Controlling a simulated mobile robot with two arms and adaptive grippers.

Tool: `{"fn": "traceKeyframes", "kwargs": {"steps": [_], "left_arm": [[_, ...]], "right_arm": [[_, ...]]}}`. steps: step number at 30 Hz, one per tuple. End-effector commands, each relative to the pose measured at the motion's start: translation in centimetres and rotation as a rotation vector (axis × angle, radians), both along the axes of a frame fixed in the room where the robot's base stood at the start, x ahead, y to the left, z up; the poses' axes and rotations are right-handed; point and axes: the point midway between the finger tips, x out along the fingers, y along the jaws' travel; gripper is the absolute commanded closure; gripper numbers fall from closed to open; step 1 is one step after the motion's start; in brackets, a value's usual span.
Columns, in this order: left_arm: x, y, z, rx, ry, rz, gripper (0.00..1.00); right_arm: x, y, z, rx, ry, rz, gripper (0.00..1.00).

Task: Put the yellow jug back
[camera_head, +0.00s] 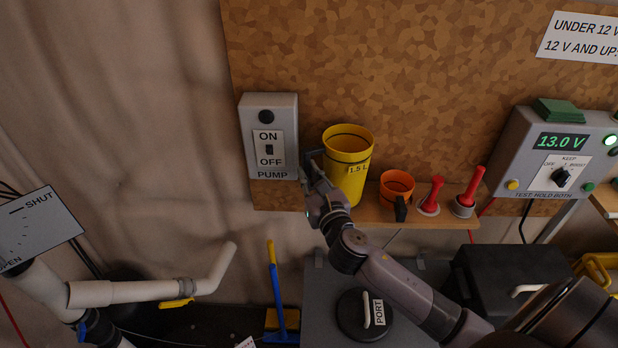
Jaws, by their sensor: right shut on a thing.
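The yellow jug (349,172) stands upright at the left end of the wooden shelf, against the board. It has a dark band near its rim and a "1.5 L" mark. My right gripper (317,165) is at the jug's left side and is shut on it. The fingers and the jug's handle side are partly hidden by the gripper. Whether the jug's base rests on the shelf (448,219) is hard to tell. My left gripper is not in view.
An orange cup (396,187) and two red-handled plungers (432,195) stand right of the jug. The pump switch box (270,135) is close on the left. A meter box (556,150) is at right. A grey tank with a PORT lid (362,314) lies below.

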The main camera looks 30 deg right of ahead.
Motion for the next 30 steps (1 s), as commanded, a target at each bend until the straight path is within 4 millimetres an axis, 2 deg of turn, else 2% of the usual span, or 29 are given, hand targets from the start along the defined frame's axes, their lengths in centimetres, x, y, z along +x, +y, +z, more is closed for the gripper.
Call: {"fn": "traceKeyframes", "kwargs": {"steps": [1, 4, 15, 16, 24, 30], "left_arm": [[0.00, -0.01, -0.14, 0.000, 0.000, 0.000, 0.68], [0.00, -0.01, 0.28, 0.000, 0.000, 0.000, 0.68], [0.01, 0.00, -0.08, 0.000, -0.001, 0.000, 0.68], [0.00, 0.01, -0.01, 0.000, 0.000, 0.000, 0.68], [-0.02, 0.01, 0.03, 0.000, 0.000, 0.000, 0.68], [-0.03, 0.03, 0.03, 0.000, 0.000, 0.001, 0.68]], "right_arm": [[-0.02, 0.00, -0.80, 0.000, 0.001, -0.001, 1.00], [0.30, -0.17, -1.06, -0.001, -0.001, 0.000, 1.00], [0.32, -0.20, -1.64, -0.002, -0.001, 0.001, 1.00], [0.32, -0.19, -1.61, -0.001, 0.000, 0.001, 0.86], [0.32, -0.18, -1.55, -0.001, 0.000, 0.001, 0.68], [0.32, -0.19, -1.53, -0.001, -0.001, 0.000, 0.67]]}}
